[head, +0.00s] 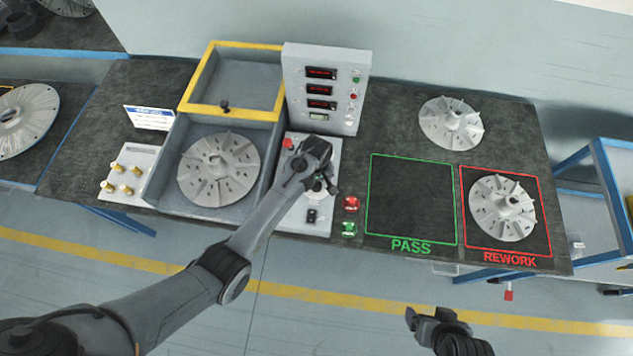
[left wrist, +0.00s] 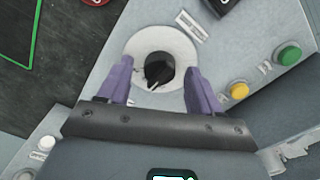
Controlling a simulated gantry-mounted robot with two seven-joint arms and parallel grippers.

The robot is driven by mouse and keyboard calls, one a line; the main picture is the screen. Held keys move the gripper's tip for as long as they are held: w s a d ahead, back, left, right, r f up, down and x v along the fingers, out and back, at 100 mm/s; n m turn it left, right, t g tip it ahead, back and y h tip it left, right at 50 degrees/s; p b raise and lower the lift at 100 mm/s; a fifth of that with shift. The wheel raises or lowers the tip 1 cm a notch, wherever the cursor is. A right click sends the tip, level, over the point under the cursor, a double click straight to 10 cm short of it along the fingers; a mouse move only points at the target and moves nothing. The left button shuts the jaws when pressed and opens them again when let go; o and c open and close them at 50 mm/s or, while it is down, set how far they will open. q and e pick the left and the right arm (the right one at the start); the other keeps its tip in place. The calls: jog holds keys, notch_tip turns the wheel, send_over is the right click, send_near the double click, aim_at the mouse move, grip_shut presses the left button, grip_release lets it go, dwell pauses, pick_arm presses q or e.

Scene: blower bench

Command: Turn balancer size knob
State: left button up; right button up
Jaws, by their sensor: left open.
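The balancer size knob (left wrist: 159,68) is black with a white pointer and sits on a round pale dial (left wrist: 135,45) in the left wrist view. My left gripper (left wrist: 160,82) is open, with one purple finger on each side of the knob. Gaps show between fingers and knob; whether they are at its height is unclear. In the head view my left gripper (head: 322,182) is over the sloped control panel (head: 293,213) and hides most of the dial. My right gripper (head: 425,318) is low, off the bench front; its jaw opening is unclear.
A yellow-framed balancer box (head: 231,110) with a finned disc (head: 218,170) inside stands left of the panel. A display unit (head: 325,88) stands behind. Red (head: 350,204) and green (head: 349,228) buttons lie right. The PASS square (head: 410,200) is empty; the REWORK square holds a disc (head: 503,207).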

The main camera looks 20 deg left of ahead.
pick_arm(q)
jog(key=shift+f, duration=0.2)
jog(key=c, duration=1)
jog(key=shift+r+m+p, duration=0.2)
jog(key=shift+m+p, duration=0.4)
jog(key=shift+p, duration=0.1)
jog(key=shift+c, duration=0.2)
jog(key=shift+m+p, duration=0.95)
jog(key=shift+m, duration=0.05)
jog(key=shift+m+p, duration=0.7)
jog(key=shift+m, duration=0.5)
jog(key=shift+f+m+p, duration=0.15)
jog(key=shift+m+p, duration=0.35)
jog(key=shift+m, duration=0.7)
